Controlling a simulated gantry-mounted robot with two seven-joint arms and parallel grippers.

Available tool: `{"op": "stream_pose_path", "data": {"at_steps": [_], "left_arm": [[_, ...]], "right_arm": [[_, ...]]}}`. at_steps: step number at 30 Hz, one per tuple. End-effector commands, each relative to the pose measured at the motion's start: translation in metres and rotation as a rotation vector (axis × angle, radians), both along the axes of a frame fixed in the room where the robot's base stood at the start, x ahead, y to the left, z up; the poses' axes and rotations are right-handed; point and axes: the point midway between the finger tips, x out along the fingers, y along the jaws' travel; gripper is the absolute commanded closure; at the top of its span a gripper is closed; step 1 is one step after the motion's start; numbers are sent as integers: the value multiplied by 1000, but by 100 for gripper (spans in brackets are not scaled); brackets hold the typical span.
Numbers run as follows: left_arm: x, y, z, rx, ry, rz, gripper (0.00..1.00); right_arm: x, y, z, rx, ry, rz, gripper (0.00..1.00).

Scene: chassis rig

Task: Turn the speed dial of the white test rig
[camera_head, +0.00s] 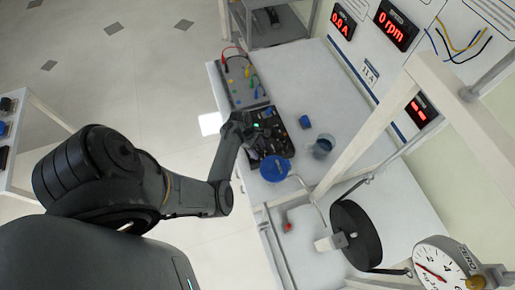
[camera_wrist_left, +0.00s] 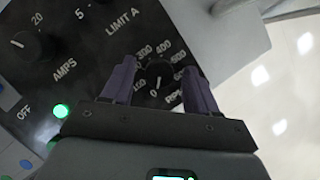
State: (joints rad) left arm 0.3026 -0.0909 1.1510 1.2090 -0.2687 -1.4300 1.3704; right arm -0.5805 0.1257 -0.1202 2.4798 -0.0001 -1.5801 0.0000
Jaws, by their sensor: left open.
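The speed dial (camera_wrist_left: 160,76), a small black knob with a white pointer, shows in the left wrist view inside a scale marked from 0 to 600 with RPM lettering. My left gripper (camera_wrist_left: 158,80) is open, its two fingers reaching toward the panel on either side of the dial; whether they touch it I cannot tell. In the head view my left gripper (camera_head: 252,136) is over the black control panel (camera_head: 274,146) on the white test rig (camera_head: 322,98), and hides the dial. The red speed display (camera_head: 396,26) reads 0 rpm. My right gripper is not in view.
Another knob (camera_wrist_left: 22,40) marked AMPS and a lit green lamp (camera_wrist_left: 61,111) are on the panel. A terminal board (camera_head: 240,82) lies behind.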

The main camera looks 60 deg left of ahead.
Motion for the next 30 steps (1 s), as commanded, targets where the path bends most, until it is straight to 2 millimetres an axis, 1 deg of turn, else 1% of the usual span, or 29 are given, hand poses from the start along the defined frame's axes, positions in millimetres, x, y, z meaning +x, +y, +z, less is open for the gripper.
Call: {"op": "stream_pose_path", "data": {"at_steps": [3, 4, 14, 23, 30], "left_arm": [[0, 0, 0, 0, 0, 0, 41], [0, 0, 0, 0, 0, 0, 44], [0, 0, 0, -1, 1, 0, 95], [0, 0, 1, -1, 2, -34, 95], [1, 1, 3, -1, 3, -159, 95]], "right_arm": [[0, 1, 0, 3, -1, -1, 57], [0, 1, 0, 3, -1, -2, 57], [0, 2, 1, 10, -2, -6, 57], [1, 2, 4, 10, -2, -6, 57], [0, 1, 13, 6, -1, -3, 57]]}}
